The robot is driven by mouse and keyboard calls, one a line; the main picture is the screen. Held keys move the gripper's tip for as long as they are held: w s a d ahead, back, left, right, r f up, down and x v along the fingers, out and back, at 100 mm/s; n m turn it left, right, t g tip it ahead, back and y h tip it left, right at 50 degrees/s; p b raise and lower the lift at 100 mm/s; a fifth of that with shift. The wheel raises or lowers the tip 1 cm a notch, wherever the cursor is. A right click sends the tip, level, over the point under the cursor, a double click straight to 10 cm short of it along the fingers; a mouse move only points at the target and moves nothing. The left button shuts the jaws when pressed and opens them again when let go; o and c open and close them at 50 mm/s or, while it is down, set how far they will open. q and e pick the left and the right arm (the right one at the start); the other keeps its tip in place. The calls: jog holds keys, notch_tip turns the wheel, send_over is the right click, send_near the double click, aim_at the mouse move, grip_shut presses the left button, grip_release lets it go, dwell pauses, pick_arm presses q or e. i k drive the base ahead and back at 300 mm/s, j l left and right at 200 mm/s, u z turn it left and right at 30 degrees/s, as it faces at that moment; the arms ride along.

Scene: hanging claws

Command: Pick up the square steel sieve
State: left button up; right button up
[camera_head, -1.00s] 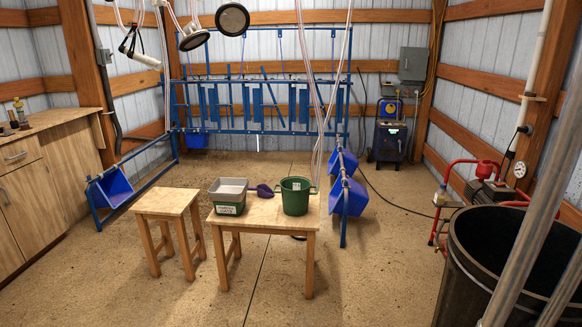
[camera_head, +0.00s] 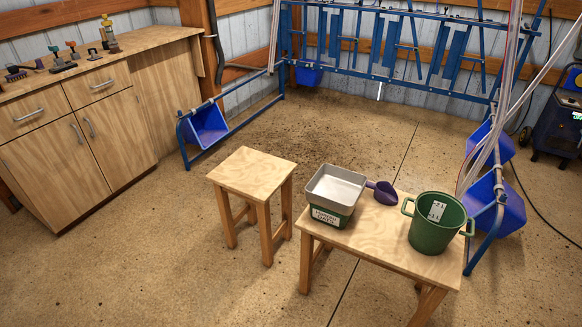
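The square steel sieve (camera_head: 337,186) is a grey, square, shallow vessel with a pale inside. It rests on a green square container (camera_head: 331,215) with a white label, at the back left of a wooden table (camera_head: 388,232). The sieve's rim is clear on all sides, and a purple scoop (camera_head: 384,192) lies just to its right. Neither of my grippers is in view.
A green two-handled bucket (camera_head: 434,236) stands on the table's right part. A lower wooden stool (camera_head: 252,173) with a bare top stands to the left. A wooden cabinet (camera_head: 85,125) is at the far left. Hoses hang at the right. The floor in front is clear.

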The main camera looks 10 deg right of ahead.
aim_at(336, 189)
jog(key=i+j+u, duration=0.1)
jog(key=i+u, duration=0.65)
jog(key=u, duration=0.15)
jog(key=i+l+u, duration=0.15)
jog(key=i+u, duration=0.3)
jog(key=i+z, duration=0.2)
jog(key=z, duration=0.15)
jog(key=i+j+z, duration=0.15)
jog(key=z, duration=0.2)
jog(key=i+j+z, duration=0.15)
jog(key=z, duration=0.2)
